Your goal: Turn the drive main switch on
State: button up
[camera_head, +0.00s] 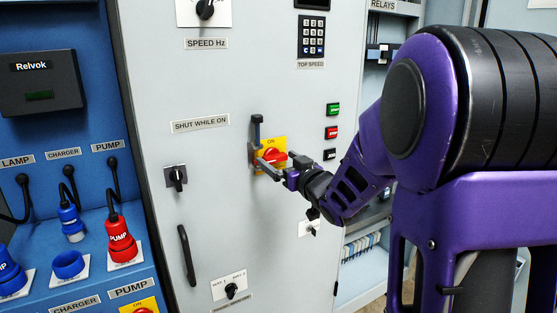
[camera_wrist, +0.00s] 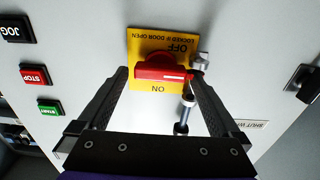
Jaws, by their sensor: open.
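The main switch is a red rotary handle (camera_head: 273,155) on a yellow plate (camera_head: 279,143), on the grey cabinet door. In the wrist view, which is upside down, the red handle (camera_wrist: 158,73) lies crosswise on the yellow plate (camera_wrist: 150,41), between the words OFF and ON. My gripper (camera_head: 271,168) is at the switch. In the wrist view my gripper (camera_wrist: 160,76) is open, with one finger on each side of the handle; I cannot tell whether they touch it. The gripper partly hides the plate in the head view.
A metal pin with a dark grip (camera_wrist: 186,112) hangs close beside the switch, near one finger. Green, red and black push buttons (camera_head: 331,133) sit to the right. A small selector switch (camera_head: 176,178) and a door handle (camera_head: 187,255) are to the left.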

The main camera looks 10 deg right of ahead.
jog(key=c, duration=1.2)
jog(key=shift+r+m, duration=0.1)
jog(key=shift+m, duration=0.3)
jog(key=m+p, duration=0.2)
jog(key=m, duration=0.2)
jog(key=shift+d+p, duration=0.1)
jog(key=shift+p, duration=0.2)
jog(key=m+p, duration=0.2)
jog(key=m, duration=0.2)
jog(key=shift+m, duration=0.3)
jog(key=m+p, duration=0.4)
jog(key=m, duration=0.1)
jog(key=shift+w+d, duration=0.1)
jog(key=shift+f+m+p, duration=0.2)
jog(key=shift+m+p, duration=0.7)
jog(key=shift+m, duration=0.8)
